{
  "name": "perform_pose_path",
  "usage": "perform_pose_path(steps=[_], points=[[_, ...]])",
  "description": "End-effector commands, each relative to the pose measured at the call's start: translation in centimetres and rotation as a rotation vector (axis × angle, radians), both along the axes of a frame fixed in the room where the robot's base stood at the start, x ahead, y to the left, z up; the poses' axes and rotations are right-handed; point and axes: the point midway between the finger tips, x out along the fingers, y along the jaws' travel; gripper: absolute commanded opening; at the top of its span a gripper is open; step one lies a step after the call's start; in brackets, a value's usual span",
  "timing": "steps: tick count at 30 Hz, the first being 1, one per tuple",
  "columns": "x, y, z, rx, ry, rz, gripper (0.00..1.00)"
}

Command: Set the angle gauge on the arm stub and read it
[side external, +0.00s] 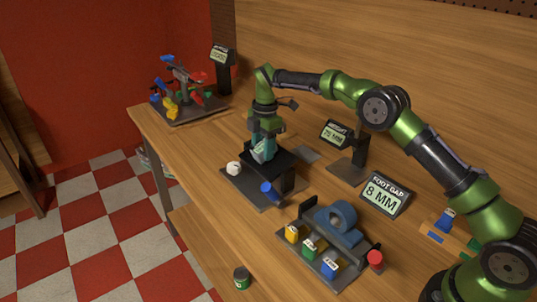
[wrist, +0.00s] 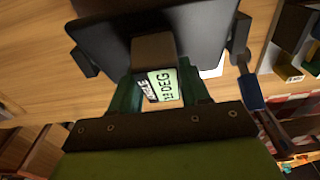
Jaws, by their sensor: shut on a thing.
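In the side view my gripper (side external: 264,150) points down over a black fixture (side external: 286,178) on a dark base plate. In the wrist view my gripper (wrist: 160,95) has its green fingers closed on a brown block (wrist: 153,52). I take this to be part of the angle gauge. A pale green readout (wrist: 161,86) between the fingers shows "DEG", rotated; its number is too small to read surely. A broad dark plate (wrist: 110,28) lies beyond the block. I cannot single out the arm stub, or tell whether the gauge touches it; the gripper hides the contact.
A blue-capped part (side external: 268,188) and a white round piece (side external: 234,168) are by the fixture. A "FOOT GAP 8 MM" sign (side external: 385,195), another display (side external: 335,133) and a tray (side external: 320,262) with coloured blocks stand nearby. A multicoloured rotor model (side external: 184,92) is at the far left.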

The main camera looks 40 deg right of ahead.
Motion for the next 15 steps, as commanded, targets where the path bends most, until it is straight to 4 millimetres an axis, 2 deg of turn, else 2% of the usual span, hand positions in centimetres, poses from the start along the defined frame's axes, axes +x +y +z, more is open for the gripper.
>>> perform_pose_path(steps=[1,6,15], points=[[0.01,-0.01,-0.01,0.0,0.0,0.0,0.5],[0.0,-0.02,-0.02,0.0,0.0,0.0,0.76],[0.0,-0.03,0.1,-0.001,0.0,0.001,0.76]])
